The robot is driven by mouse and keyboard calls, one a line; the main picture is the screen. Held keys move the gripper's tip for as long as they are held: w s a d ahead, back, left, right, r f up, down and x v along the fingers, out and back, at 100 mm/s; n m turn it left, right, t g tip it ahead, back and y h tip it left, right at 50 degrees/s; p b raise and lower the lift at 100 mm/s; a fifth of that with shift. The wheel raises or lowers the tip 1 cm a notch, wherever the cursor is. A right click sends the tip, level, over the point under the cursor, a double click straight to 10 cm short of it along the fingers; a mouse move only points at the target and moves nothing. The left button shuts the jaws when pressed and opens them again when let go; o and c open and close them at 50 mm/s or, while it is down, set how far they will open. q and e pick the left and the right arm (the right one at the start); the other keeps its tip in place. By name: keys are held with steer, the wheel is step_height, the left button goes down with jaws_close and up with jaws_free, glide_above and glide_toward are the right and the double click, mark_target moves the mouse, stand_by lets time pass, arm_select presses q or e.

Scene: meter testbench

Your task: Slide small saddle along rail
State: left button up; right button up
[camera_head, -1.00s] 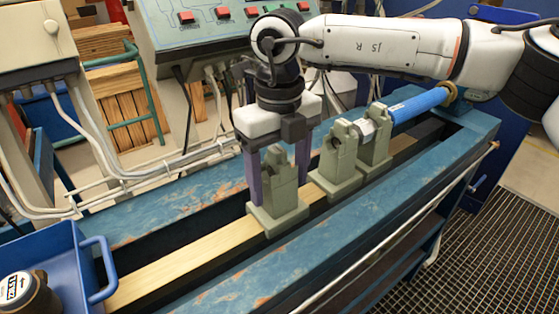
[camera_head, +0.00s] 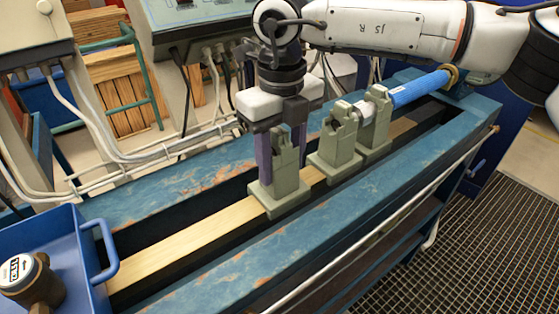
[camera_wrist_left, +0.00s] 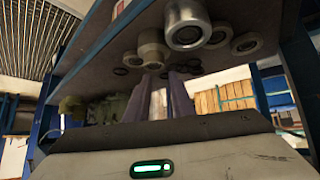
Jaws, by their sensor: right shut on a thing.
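The small grey-green saddle (camera_head: 280,185) stands upright on the pale wooden rail (camera_head: 190,243), nearest of the saddles to the blue tray. My right gripper (camera_head: 281,150) reaches down over it from above, with dark purple fingers shut on its upper part. Two more grey-green saddles, a nearer one (camera_head: 335,148) and a farther one (camera_head: 376,122), stand farther along the rail, with a small gap before the held one. My left gripper (camera_wrist_left: 158,100) shows only in the left wrist view, fingers apart and nothing clearly held; it is under a dark shelf.
A blue tube (camera_head: 418,90) extends from the far saddles toward the bench's far end. A blue tray (camera_head: 85,245) holding a meter (camera_head: 30,278) stands by the near rail end. The blue bench edge (camera_head: 260,272) flanks the rail. Round metal parts (camera_wrist_left: 187,24) show near my left gripper.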

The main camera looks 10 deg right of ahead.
mark_target(286, 130)
steer(key=shift+w+d, duration=0.2)
steer(key=shift+d, duration=0.25)
steer(key=o, duration=1.7)
steer(key=shift+c, duration=0.2)
steer(key=shift+a+r, duration=0.1)
steer(key=shift+r, duration=0.45)
step_height(286, 130, up, 9)
steer(key=shift+r, duration=0.15)
